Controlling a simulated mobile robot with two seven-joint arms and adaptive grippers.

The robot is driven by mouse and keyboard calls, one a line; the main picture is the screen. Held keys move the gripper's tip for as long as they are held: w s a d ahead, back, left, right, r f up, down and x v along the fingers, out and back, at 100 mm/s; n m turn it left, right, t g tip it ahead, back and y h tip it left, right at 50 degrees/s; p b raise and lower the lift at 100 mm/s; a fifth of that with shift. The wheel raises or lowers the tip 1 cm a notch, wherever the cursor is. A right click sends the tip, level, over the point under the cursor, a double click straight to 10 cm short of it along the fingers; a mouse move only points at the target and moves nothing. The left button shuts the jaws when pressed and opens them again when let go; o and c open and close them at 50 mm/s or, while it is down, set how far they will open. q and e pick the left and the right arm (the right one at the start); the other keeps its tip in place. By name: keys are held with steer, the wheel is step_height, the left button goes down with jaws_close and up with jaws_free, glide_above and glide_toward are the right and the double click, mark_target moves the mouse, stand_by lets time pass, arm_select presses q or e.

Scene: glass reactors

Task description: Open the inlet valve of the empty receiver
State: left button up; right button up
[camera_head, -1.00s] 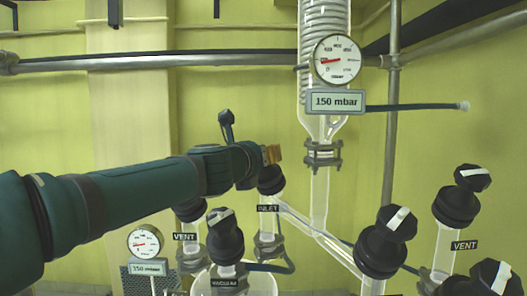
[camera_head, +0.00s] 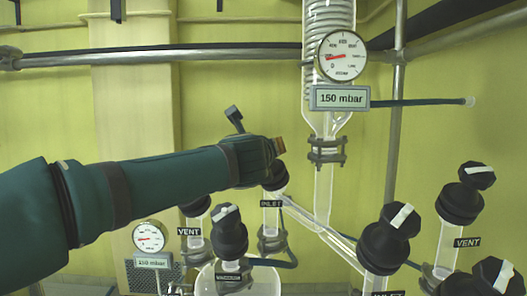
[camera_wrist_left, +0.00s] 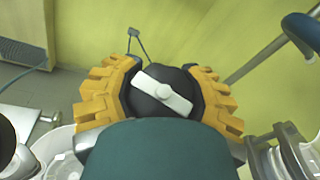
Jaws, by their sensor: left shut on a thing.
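The left receiver (camera_head: 207,281) is a clear glass vessel at the bottom of the head view, cut off by the edge, so its contents cannot be told. Its inlet valve (camera_head: 275,179) has a black knob above a glass neck labelled INLET. My left gripper (camera_head: 279,147) is at this knob, its arm hiding part of it. In the left wrist view the two yellow jaws of my left gripper (camera_wrist_left: 160,100) press on opposite sides of the black knob (camera_wrist_left: 148,109). The knob's white bar (camera_wrist_left: 163,91) lies diagonally, upper left to lower right. My right gripper is in neither view.
A VENT valve (camera_head: 196,208) and a VACUUM valve (camera_head: 229,231) stand close by on the same vessel. More black-knobbed valves (camera_head: 390,236) crowd the right. A coiled condenser (camera_head: 323,35) with a 150 mbar display (camera_head: 339,98) hangs above. A metal rail (camera_head: 150,57) crosses behind.

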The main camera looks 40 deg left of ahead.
arm_select(q)
steer(key=shift+f, duration=0.15)
steer(key=o, duration=1.1)
steer(key=shift+o, duration=1.2)
steer(key=shift+s, duration=0.15)
steer(key=v, duration=1.2)
steer(key=shift+d, duration=0.1)
